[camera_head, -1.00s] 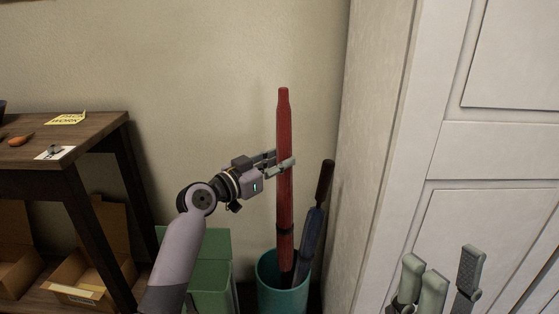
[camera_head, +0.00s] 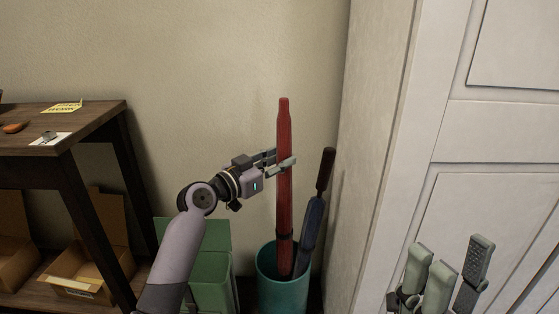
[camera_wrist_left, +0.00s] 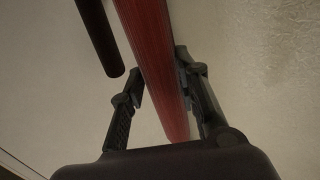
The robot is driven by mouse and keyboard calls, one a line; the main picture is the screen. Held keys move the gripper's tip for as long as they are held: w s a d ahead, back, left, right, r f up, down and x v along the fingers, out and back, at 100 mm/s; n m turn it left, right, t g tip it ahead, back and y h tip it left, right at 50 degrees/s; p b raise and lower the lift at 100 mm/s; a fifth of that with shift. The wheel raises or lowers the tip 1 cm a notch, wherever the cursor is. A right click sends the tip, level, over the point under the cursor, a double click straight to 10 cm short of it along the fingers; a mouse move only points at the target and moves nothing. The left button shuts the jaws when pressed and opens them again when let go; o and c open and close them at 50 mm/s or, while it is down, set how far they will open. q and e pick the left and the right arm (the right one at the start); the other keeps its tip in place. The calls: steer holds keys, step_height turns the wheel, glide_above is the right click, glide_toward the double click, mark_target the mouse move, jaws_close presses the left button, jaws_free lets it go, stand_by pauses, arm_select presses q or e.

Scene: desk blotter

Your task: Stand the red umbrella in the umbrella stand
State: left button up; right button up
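The red umbrella (camera_head: 284,200) is upright, its lower end inside the teal umbrella stand (camera_head: 283,294), whose rim hides its tip. My left gripper (camera_head: 281,163) is around the umbrella's upper part. In the left wrist view the red shaft (camera_wrist_left: 158,60) passes between the fingers (camera_wrist_left: 160,85); a gap shows beside the left finger, and the right finger is close against or touching the shaft. My right gripper (camera_head: 455,262) is at the lower right, its fingers apart and empty, far from the stand.
A dark blue umbrella (camera_head: 311,225) with a dark handle leans in the same stand, just right of the red one. A green bin (camera_head: 209,270) stands left of the stand. A wooden shelf (camera_head: 100,115) is at left, a white cabinet (camera_head: 490,130) at right.

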arm_select(q)
steer(key=o, duration=0.4)
steer(key=shift+f, duration=0.15)
steer(key=shift+s, duration=0.1)
